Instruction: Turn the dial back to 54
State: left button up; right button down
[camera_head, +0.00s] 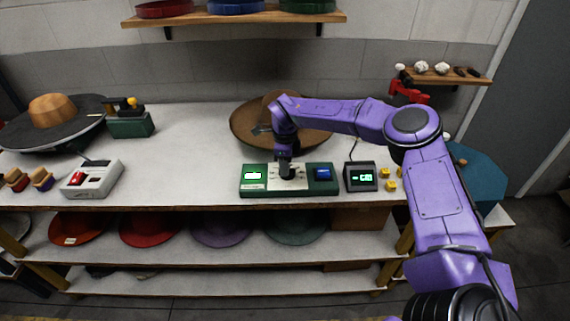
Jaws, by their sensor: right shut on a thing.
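A green control box (307,188) stands near the front edge of the workbench. The number on the green display is too small to read. My left gripper is not in view.
A dark box with a green readout (361,177) and several yellow cubes (390,186) are right of the control box. A brown hat (250,127) lies behind my right wrist. A grey-white device (92,179) stands left, with clear bench between.

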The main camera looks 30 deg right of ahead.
jog(key=n+p, duration=0.1)
jog(key=n, duration=0.3)
jog(key=shift+s+n, duration=0.1)
jog(key=shift+n, duration=0.3)
dwell(0.4)
jog(key=c, duration=1)
grip_release()
jog(key=shift+c, duration=0.2)
notch_tip(320, 180, up, 11)
jog(key=b, duration=0.2)
jog(key=shift+f, duration=0.2)
jog(key=shift+s+f, duration=0.1)
